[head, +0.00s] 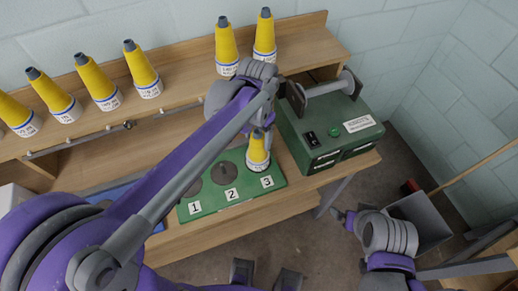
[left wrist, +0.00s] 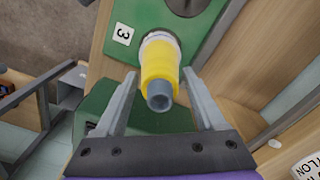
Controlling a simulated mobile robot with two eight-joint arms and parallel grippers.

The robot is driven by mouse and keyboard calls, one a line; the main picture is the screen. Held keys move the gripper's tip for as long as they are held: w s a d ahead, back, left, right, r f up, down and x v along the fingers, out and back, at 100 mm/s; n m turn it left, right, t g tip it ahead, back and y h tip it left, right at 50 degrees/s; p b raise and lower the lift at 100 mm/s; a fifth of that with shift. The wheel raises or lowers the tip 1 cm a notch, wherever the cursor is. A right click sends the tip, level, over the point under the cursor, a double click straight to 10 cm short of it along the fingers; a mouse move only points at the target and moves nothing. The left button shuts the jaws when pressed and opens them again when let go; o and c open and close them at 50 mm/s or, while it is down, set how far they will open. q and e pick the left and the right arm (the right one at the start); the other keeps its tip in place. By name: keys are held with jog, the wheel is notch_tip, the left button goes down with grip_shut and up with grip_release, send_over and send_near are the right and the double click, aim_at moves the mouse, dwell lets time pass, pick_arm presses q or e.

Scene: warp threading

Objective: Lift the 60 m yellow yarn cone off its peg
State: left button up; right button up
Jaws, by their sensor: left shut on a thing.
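A yellow yarn cone (head: 258,153) with a grey tip and white base band is at place 3 of the green numbered board (head: 219,210). In the left wrist view the cone (left wrist: 159,65) points its tip toward the camera, between the fingers. My left gripper (left wrist: 164,95) is shut on it. Its peg is hidden, and I cannot tell whether the base touches the board. Several similar cones stand on the wooden shelf, among them one at the far right (head: 264,36); their label print is too small to read. My right gripper (head: 344,217) is low at the right, away from the board.
A green machine (head: 322,128) with a grey spool (head: 324,88) stands right of the board. Places 1 and 2 show dark round discs, the second (head: 224,173) bare. A thin metal rail (head: 88,138) runs along the shelf front. The floor at the lower right is partly open.

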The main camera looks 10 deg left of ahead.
pick_arm(q)
jog(key=shift+r+p, duration=2.15)
jog(key=shift+r, duration=1.9)
pick_arm(e)
notch_tip(320, 180, up, 6)
jog(key=w, duration=0.2)
jog(key=shift+w, duration=0.2)
jog(key=shift+s, duration=0.1)
